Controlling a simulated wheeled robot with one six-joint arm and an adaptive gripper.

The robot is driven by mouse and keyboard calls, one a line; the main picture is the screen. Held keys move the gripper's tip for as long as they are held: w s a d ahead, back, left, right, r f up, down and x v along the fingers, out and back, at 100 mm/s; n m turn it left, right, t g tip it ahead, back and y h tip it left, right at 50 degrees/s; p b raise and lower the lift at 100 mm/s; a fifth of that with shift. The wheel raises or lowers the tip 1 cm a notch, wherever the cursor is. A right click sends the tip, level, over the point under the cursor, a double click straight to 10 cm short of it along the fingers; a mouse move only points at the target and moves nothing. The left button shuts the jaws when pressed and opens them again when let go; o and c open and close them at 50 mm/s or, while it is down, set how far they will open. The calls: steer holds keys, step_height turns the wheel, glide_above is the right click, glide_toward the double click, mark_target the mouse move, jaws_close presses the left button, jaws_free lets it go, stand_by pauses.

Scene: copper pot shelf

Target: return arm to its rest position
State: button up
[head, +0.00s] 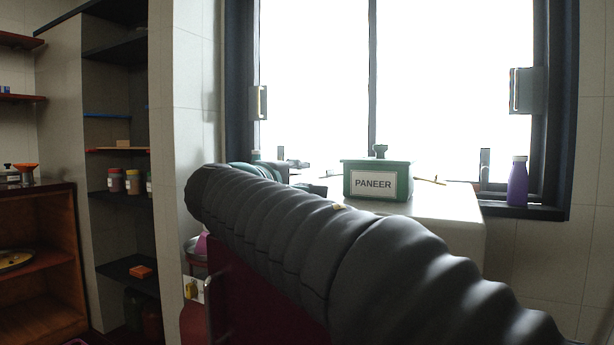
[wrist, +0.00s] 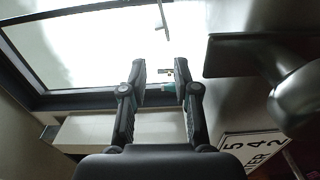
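My arm, in a dark ribbed sleeve, runs across the head view from the lower right to the middle. My gripper shows in the wrist view (wrist: 160,78) with its two dark fingers apart and nothing held between them. In the head view the gripper is mostly hidden behind the arm, so its exact place there is hard to tell. A green box labelled PANEER (head: 377,182) stands upright on a white surface (head: 440,208), to the right of the arm's far end and apart from it. A small green patch shows beyond the fingertips in the wrist view.
A purple bottle (head: 517,182) stands on the sill of the bright window (head: 310,80). Shelves with jars (head: 133,181) and an orange block (head: 141,271) are at left. In the wrist view, a tilted white sign (wrist: 255,148) and a rounded metal object (wrist: 296,100) are close at right.

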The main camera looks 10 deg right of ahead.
steer(key=shift+s+a, duration=0.15)
steer(key=shift+s, duration=0.05)
